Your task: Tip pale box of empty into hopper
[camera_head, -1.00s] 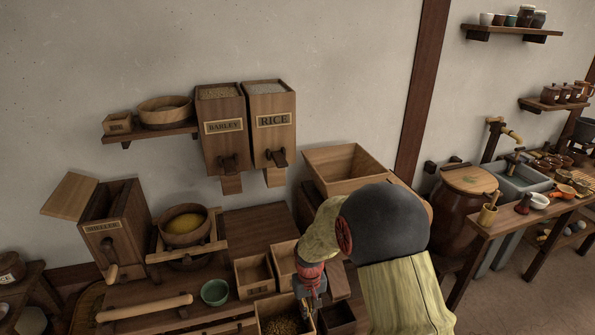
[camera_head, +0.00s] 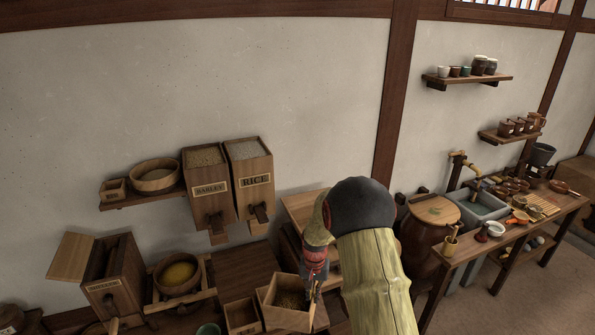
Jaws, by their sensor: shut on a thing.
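My gripper (camera_head: 313,290) is shut on the right wall of a pale open wooden box (camera_head: 272,312). Brown grain (camera_head: 291,300) lies in the box, which looks roughly upright. A wide, open-topped wooden hopper (camera_head: 299,207) stands behind my arm against the wall; my arm hides much of it. A lidded wooden machine (camera_head: 112,275), its plate seeming to read "HULLER", has an open top at the left. I cannot tell which of these two the task calls the hopper.
Barley (camera_head: 207,185) and rice (camera_head: 250,180) dispensers hang on the wall above the bench. A bowl of yellow grain (camera_head: 179,276) sits in a wooden frame beside the huller. Another small box (camera_head: 242,317) stands left of the held one. A lidded barrel (camera_head: 432,215) stands right of my arm.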

